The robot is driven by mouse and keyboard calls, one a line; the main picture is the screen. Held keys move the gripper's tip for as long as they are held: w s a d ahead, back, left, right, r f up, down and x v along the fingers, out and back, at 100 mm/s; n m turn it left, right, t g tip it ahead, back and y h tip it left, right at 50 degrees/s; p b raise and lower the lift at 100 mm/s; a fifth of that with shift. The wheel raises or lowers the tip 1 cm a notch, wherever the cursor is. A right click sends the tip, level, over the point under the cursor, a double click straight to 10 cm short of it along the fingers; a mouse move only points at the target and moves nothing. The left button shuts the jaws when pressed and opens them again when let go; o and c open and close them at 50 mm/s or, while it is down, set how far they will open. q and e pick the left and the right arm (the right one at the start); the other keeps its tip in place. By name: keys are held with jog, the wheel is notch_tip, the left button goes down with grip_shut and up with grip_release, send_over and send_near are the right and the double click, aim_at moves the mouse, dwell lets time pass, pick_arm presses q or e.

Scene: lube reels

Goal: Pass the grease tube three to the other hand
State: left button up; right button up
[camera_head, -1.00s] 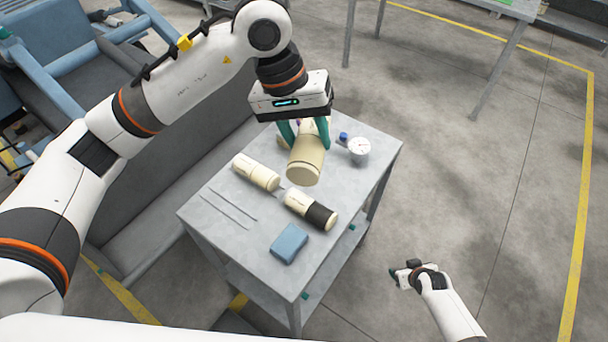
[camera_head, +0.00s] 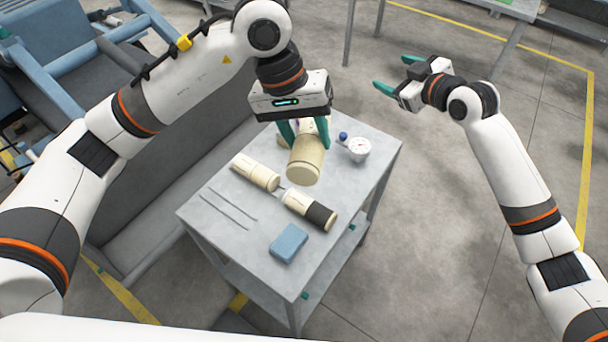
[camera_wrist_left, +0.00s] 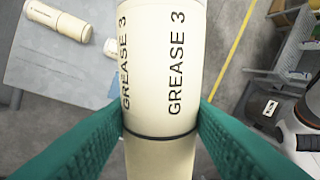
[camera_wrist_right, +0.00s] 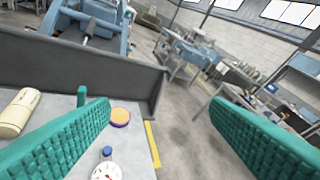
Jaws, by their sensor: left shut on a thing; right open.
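The grease tube three (camera_head: 305,165) is a cream cylinder held above the table in the head view. The left wrist view shows its "GREASE 3" lettering (camera_wrist_left: 165,70) between green fingers. My left gripper (camera_head: 304,134) is shut on it. My right gripper (camera_head: 392,74) is open and empty, right of the table and apart from the tube. Its spread green fingers also show in the right wrist view (camera_wrist_right: 170,130).
On the grey table (camera_head: 225,235) lie a cream tube (camera_head: 256,172), a cream tube with a black band (camera_head: 310,209), a blue block (camera_head: 289,243), thin rods (camera_head: 228,208) and a white dial gauge (camera_head: 359,149). A grey bench wall (camera_head: 170,165) runs along the left. Floor right of the table is clear.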

jog(key=s+a+r+n+y, duration=0.25)
jog(key=a+r, duration=0.25)
jog(key=r, duration=0.4)
jog(key=s+a+r+n+y, duration=0.2)
jog(key=s+a+r+n, duration=0.2)
jog(key=r, duration=0.5)
jog(key=s+a+r+n+g+y, duration=0.25)
jog(key=s+a+r+n, duration=0.3)
jog(key=s, duration=0.35)
jog(key=s+a+r+n+g+y, duration=0.1)
jog(key=s+a+r+n+g, duration=0.35)
jog(key=s, duration=0.45)
jog(key=s+a+f+n, duration=0.1)
jog(key=s+a+n, duration=0.1)
jog(key=s+n, duration=0.15)
pick_arm(q)
jog(key=shift+s+d, duration=0.1)
jog(key=shift+a, duration=0.2)
jog(key=shift+d, duration=0.1)
pick_arm(e)
jog(key=n+t+h, duration=0.2)
jog(key=t+h, duration=0.2)
jog(key=h, duration=1)
send_near(302, 169)
jog(key=x, duration=1.3)
